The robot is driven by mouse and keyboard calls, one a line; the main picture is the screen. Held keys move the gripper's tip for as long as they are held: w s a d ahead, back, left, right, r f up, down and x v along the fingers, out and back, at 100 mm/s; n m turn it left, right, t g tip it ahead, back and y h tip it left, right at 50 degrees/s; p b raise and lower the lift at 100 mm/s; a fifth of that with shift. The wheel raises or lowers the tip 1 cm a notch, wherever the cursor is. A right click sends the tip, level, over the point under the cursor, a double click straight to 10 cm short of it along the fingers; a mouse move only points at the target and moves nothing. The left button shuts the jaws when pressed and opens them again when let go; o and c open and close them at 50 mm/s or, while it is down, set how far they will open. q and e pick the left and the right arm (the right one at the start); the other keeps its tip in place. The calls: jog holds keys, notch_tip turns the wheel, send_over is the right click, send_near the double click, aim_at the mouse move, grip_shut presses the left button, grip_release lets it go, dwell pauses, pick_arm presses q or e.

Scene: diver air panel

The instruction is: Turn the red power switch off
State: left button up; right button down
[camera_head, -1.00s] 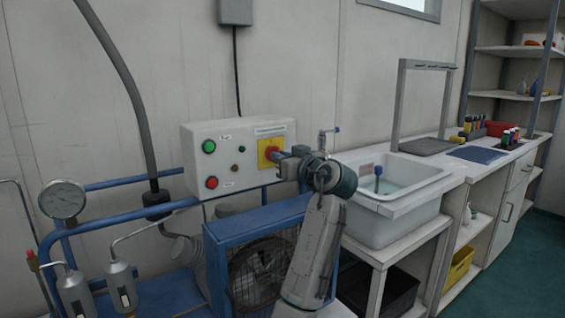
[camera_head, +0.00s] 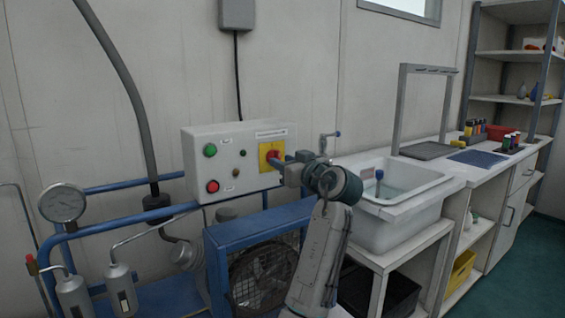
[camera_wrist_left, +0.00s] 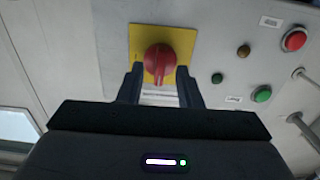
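The red power switch (camera_head: 273,157) is a rotary knob on a yellow square plate (camera_head: 264,151) at the right end of the white control box (camera_head: 228,184). In the left wrist view the red knob (camera_wrist_left: 159,62) shows its grip ridge running nearly upright in the picture, on the yellow plate (camera_wrist_left: 183,38). My left gripper (camera_head: 284,166) is in front of the switch. In the left wrist view its two dark fingers (camera_wrist_left: 160,72) are apart, one on each side of the knob's lower part, with nothing visibly clamped. Contact cannot be told. My right gripper is not in view.
A green button (camera_head: 210,150) and a red button (camera_head: 212,186) sit on the box's left part. A blue frame with a fan (camera_head: 262,275) stands below. A white sink (camera_head: 400,215) is at the right. A gauge (camera_head: 62,203) is at the left.

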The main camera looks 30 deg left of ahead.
pick_arm(q)
jog(key=v, duration=0.9)
jog(key=shift+s+d, duration=0.2)
jog(key=shift+d, duration=0.1)
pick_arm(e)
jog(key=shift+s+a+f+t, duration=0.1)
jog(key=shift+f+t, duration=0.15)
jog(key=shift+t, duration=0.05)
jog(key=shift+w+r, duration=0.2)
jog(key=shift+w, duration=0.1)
